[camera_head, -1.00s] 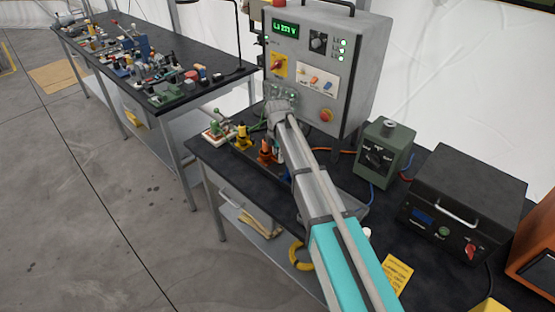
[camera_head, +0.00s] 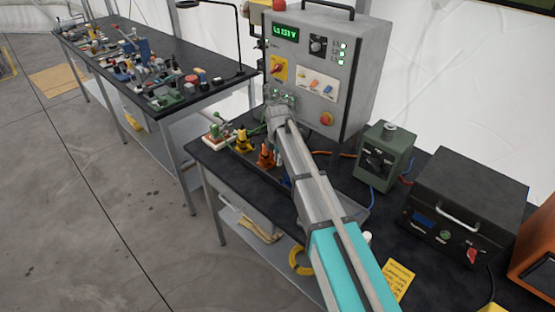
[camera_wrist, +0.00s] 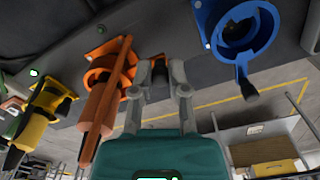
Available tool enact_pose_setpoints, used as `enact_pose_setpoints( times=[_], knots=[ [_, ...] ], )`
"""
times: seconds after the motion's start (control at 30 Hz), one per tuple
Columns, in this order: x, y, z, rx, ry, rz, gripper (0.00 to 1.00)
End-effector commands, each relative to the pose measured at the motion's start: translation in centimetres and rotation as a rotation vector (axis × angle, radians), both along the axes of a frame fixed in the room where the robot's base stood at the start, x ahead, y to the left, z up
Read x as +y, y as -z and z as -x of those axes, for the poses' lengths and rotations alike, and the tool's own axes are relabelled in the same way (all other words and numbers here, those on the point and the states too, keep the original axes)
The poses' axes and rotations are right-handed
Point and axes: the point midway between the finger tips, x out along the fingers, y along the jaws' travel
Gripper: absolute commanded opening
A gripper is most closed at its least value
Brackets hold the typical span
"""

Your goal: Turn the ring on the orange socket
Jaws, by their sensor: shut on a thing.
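The orange socket (camera_wrist: 108,75) stands left of centre in the wrist view, with an orange plug body in it and an orange ring (camera_wrist: 95,76) around it. It also shows in the head view (camera_head: 265,156), partly beside my arm. My gripper (camera_wrist: 159,85) is right of the orange socket. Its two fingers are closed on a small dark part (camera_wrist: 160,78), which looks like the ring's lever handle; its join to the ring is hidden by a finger. In the head view, my wrist hides the fingertips.
A blue socket (camera_wrist: 240,35) with a dark-tipped lever is at the right. A yellow socket (camera_wrist: 42,112) and a green one (camera_head: 216,131) are on the other side. A grey panel box (camera_head: 315,75) stands behind. A green box (camera_head: 384,157) and a black box (camera_head: 466,205) are at right.

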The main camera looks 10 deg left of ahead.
Motion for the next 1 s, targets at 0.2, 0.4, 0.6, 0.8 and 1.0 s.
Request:
enact_pose_setpoints(
  times=[0.2,0.4,0.6,0.8,1.0],
  knots=[
    [0.1,0.0,0.0,-0.002,0.011,-0.001,0.00],
    [0.3,0.0,0.3,-0.002,0.064,-0.001,0.00],
    [0.8,0.0,0.8,-0.001,0.174,-0.002,0.00],
    [1.5,0.0,1.5,-0.001,0.337,-0.002,0.00],
    [2.6,0.0,2.1,-0.001,0.524,-0.002,0.00]
  ],
)
